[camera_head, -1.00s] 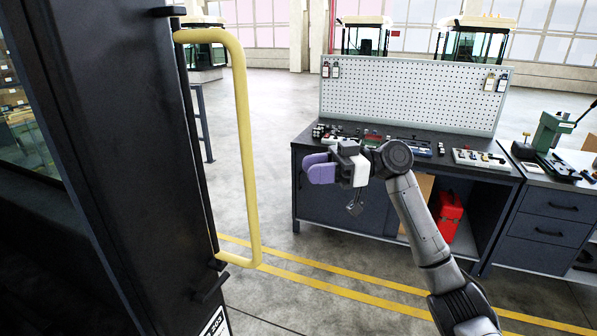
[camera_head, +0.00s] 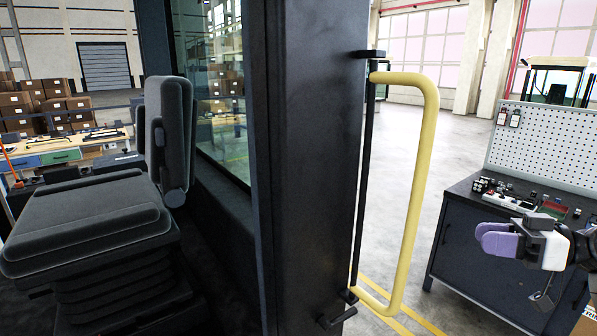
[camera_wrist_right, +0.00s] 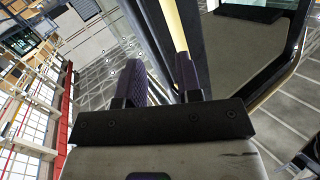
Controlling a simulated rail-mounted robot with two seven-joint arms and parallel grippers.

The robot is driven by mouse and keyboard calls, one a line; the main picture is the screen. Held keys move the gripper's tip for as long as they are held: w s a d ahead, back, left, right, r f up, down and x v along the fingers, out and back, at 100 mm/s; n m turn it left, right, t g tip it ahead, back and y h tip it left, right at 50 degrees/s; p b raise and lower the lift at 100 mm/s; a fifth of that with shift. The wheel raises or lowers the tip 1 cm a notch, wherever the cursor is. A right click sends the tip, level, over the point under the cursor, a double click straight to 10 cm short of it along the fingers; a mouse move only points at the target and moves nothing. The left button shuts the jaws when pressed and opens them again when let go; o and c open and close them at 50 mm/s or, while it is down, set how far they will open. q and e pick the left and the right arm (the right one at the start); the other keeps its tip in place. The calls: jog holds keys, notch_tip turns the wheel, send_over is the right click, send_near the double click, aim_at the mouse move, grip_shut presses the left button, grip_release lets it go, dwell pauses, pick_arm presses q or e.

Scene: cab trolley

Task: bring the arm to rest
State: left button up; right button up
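My right gripper (camera_head: 484,238) has purple fingers and is at the right edge of the head view, with my arm coming in from the right. In the right wrist view its two fingers (camera_wrist_right: 157,62) stand apart with nothing between them, so it is open and empty. It hangs in the air, apart from the yellow handrail (camera_head: 427,170) on the dark cab post (camera_head: 308,150). In the head view it overlaps the workbench behind it. My left gripper is in neither view.
The cab seat (camera_head: 90,225) is at the left. The workbench (camera_head: 462,235), with small items on top and a pegboard (camera_head: 555,150), is at the right. Stacked boxes (camera_head: 50,105) stand far left. Open floor (camera_head: 440,125) shows beyond the handrail.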

jog(key=s+a+f+m+t+h, duration=0.2)
jog(key=s+a+f+m+h, duration=0.15)
jog(key=f+h, duration=0.35)
jog(key=s+a+f+m+t+h, duration=0.15)
jog(key=s+f+h, duration=0.25)
jog(key=f, duration=0.6)
jog(key=s+a+f+m+t+h, duration=0.1)
jog(key=s+a+f+m+h, duration=0.25)
jog(key=f+h, duration=0.35)
jog(key=s+a+f+g+y, duration=0.1)
jog(key=s+a+f+g, duration=0.25)
jog(key=s+f, duration=0.9)
jog(key=s+a+f+g+y, duration=0.2)
jog(key=s+f+g, duration=0.3)
jog(key=s+f, duration=0.8)
notch_tip(320, 180, up, 34)
jog(key=p, duration=3.2)
jog(key=shift+a+f, duration=0.15)
jog(key=shift+f, duration=0.05)
